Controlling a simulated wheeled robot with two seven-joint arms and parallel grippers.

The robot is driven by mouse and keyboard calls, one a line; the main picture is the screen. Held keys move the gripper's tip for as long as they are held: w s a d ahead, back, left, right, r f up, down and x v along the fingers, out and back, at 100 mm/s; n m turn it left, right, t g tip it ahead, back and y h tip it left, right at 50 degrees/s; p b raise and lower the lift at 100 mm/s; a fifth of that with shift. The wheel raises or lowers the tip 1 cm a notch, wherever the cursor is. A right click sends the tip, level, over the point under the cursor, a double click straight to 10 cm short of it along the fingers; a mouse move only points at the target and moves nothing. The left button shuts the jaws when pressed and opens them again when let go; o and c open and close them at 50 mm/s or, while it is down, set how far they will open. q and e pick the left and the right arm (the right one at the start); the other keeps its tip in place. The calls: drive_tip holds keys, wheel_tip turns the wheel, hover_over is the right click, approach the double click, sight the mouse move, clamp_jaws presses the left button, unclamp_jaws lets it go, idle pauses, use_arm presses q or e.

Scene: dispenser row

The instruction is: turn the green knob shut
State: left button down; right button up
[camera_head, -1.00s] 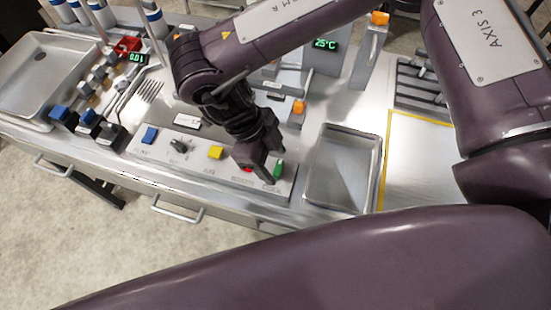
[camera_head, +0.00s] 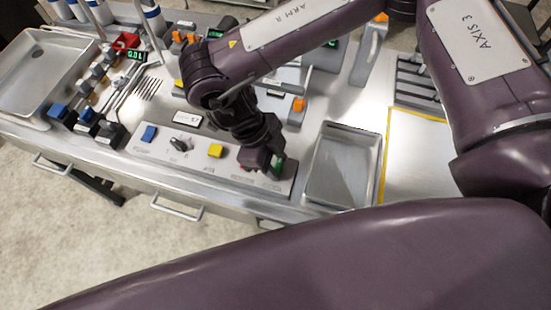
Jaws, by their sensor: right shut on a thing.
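The green knob (camera_head: 278,165) stands at the right end of the grey control panel (camera_head: 217,172), near the counter's front edge. My right gripper (camera_head: 269,170) reaches down over that end and is shut on the green knob, hiding most of it. How far the knob is turned cannot be made out. My left gripper is not in view.
An empty metal tray (camera_head: 342,165) lies close to the right.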

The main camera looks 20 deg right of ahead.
drive_tip(key=m+g+y, duration=0.1)
drive_tip(key=m, duration=0.3)
drive_tip(key=shift+w+d+r+p, duration=0.1)
drive_tip(key=shift+p, duration=0.25)
drive_tip(key=m+y, duration=0.1)
drive_tip(key=m, duration=0.1)
drive_tip(key=m+g+y+p, duration=0.1)
drive_tip(key=m, duration=0.2)
drive_tip(key=shift+d, duration=0.15)
drive_tip(key=m+y, duration=0.2)
drive_tip(key=m, duration=0.3)
drive_tip(key=shift+d, duration=0.1)
drive_tip(key=shift+d+m+t+y+p, duration=0.1)
drive_tip(key=shift+m+t+y+p, duration=0.2)
drive_tip(key=shift+m, duration=0.7)
drive_tip(key=shift+m+t+y+p, duration=0.2)
drive_tip(key=shift+m+y+p, duration=0.15)
drive_tip(key=shift+m, duration=0.65)
drive_tip(key=o, duration=1)
